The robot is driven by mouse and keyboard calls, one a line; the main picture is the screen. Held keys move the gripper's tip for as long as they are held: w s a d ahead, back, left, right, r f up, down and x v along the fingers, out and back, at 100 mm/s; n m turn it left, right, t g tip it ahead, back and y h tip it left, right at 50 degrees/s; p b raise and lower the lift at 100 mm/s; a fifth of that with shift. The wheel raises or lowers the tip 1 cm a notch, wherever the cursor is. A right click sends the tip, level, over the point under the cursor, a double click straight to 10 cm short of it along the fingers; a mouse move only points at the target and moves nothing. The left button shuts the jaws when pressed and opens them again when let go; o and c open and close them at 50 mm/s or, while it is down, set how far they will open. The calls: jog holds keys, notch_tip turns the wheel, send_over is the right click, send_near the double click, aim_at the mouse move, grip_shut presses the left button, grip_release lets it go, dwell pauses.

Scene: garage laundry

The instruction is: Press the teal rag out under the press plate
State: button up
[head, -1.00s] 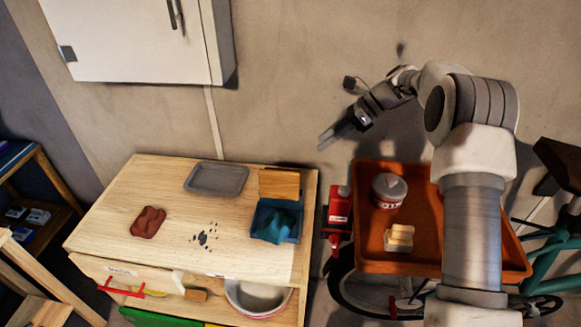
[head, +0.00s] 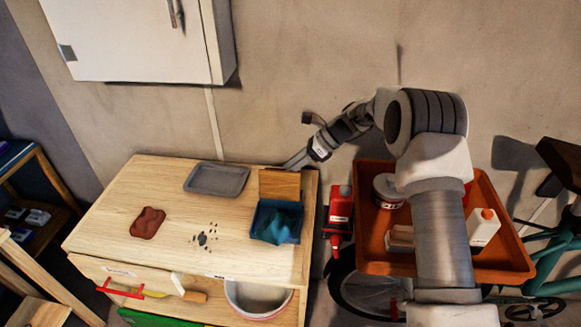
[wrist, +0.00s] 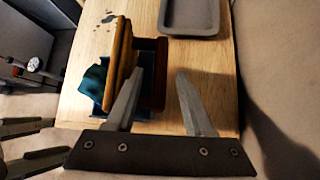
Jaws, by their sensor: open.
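The teal rag (head: 274,229) lies bunched in a blue box (head: 296,238) on the right of the wooden bench, with part of it over the front rim. The wooden press plate (head: 279,184) stands raised at the back of the box. My gripper (head: 290,166) is open and empty, just behind and above the plate's top edge. In the wrist view, the plate (wrist: 122,55) shows nearly edge-on by the left finger of my gripper (wrist: 159,76), with the rag (wrist: 94,82) beyond it. I cannot tell whether the finger touches the plate.
The bench top (head: 130,200) holds a grey tray (head: 216,179), a reddish-brown cloth (head: 148,222) and dark specks (head: 205,238). A red bottle (head: 341,205) and an orange tray (head: 373,257) with items stand to the right. A white cabinet (head: 140,40) hangs on the wall. Mid-bench is mostly clear.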

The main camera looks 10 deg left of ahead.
jog(key=shift+c, duration=0.3)
grip_shut()
dwell(1.1)
